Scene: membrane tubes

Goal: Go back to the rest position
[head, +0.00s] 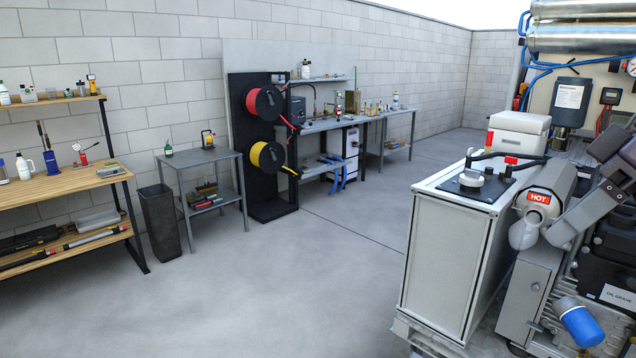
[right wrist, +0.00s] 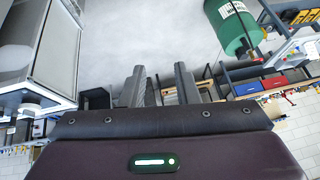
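My right gripper (right wrist: 160,68) shows in the right wrist view with its two dark fingers apart. Nothing is held between them, and pale floor lies beyond the tips. In the head view, grey angular links at the right edge look like part of my right arm, but I cannot make out the fingertips there. My left gripper is in neither view. Two steel membrane tubes (head: 580,38) lie one above the other at the top right of the head view, with blue hoses beside them.
A white cabinet (head: 447,262) with a black hose and white cap on top stands right of centre. Beside it is a grey cylinder marked HOT (head: 545,192). A wooden bench (head: 66,186) and grey table (head: 200,157) line the wall. The middle floor is clear.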

